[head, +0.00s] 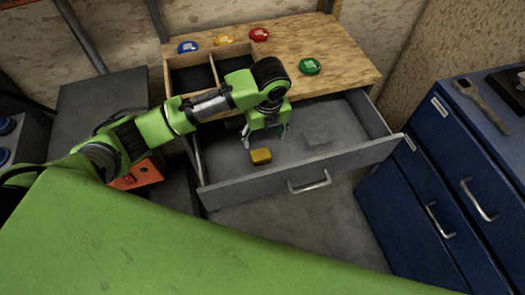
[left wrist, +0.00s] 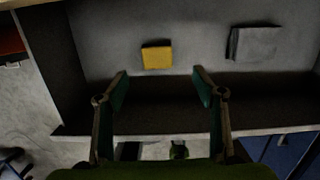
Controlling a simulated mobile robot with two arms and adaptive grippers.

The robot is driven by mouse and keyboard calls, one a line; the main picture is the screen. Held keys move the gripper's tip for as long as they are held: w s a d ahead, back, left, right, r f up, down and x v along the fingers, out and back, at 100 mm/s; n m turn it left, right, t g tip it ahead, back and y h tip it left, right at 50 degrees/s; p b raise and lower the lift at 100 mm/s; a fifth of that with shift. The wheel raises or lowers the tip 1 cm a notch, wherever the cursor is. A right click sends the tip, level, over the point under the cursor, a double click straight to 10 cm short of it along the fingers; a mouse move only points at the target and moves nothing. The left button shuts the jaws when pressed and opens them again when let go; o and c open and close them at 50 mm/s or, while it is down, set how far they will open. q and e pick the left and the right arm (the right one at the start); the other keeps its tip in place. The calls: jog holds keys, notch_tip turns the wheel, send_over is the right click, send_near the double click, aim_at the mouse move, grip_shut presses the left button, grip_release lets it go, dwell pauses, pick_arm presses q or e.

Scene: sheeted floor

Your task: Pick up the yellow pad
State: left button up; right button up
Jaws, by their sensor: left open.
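The yellow pad (head: 261,156) is a small block lying on the floor of the open grey drawer (head: 225,185). In the left wrist view the pad (left wrist: 157,57) lies beyond the fingertips, near the middle between them. My left gripper (head: 266,135) is above the drawer, just behind the pad in the head view. Its fingers are spread, with nothing between them, and it also shows in the left wrist view (left wrist: 161,82). My right gripper is not in view.
A grey block (head: 317,135) lies in the drawer to the right of the pad. The wooden top (head: 340,65) holds blue, yellow, red and green round items. A blue cabinet (head: 450,150) stands at the right, and the drawer's front wall carries a handle (head: 310,184).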

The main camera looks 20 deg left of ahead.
pick_arm(q)
send_over(261, 154)
jog(key=f, duration=0.4)
jog(key=shift+s+d+f, duration=0.25)
jog(key=shift+s+d, duration=0.05)
jog(key=shift+d, duration=0.05)
jog(key=shift+w+f, duration=0.15)
jog(key=shift+f, duration=0.45)
jog(key=f, duration=0.4)
jog(key=shift+a+f+p, duration=0.15)
jog(key=shift+a+p, duration=0.1)
jog(key=shift+p, duration=0.05)
jog(key=shift+a+f, duration=0.1)
jog(key=shift+f, duration=0.15)
jog(key=shift+c, duration=0.9)
jog(key=c, duration=1)
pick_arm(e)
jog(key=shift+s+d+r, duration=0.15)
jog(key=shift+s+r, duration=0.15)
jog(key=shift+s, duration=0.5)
